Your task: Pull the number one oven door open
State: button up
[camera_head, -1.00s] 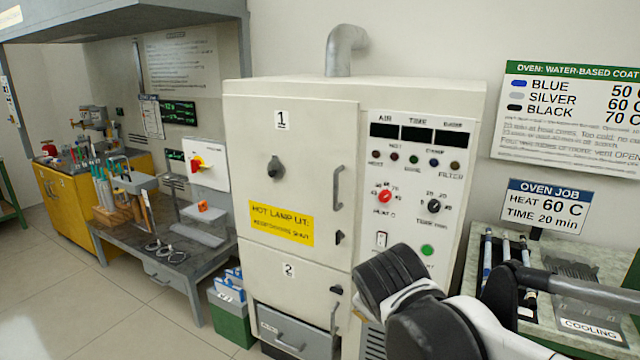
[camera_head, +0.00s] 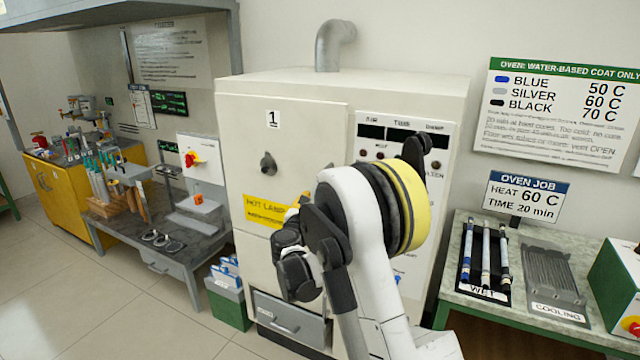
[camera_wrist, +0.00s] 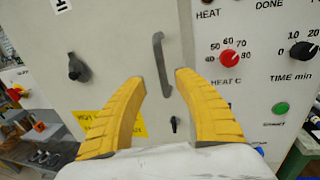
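The oven is a cream cabinet, and its number one door (camera_head: 240,145) is the upper left panel. The door is shut and bears a "1" label, a black knob and a yellow hot lamp sign. In the head view my arm hides the door's right lower part and its handle. In the wrist view the grey upright bar handle (camera_wrist: 161,62) shows clearly on the door (camera_wrist: 120,40). My gripper (camera_wrist: 160,82) has its two yellow fingers spread apart, on either side of the handle's lower part in the picture. The fingers appear apart from the handle; the exact distance cannot be told.
The control panel (camera_wrist: 248,60) with red and black knobs is right of the door. A bench with a wet rod tray (camera_head: 497,290) and a cooling rack (camera_head: 553,275) stands at right. A grey bench (camera_head: 190,240) and a green bin (camera_head: 229,300) stand left. The floor at front left is clear.

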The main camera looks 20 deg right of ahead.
jog(key=b+x, duration=0.1)
jog(key=x, duration=0.9)
jog(key=shift+b, duration=0.35)
grip_shut()
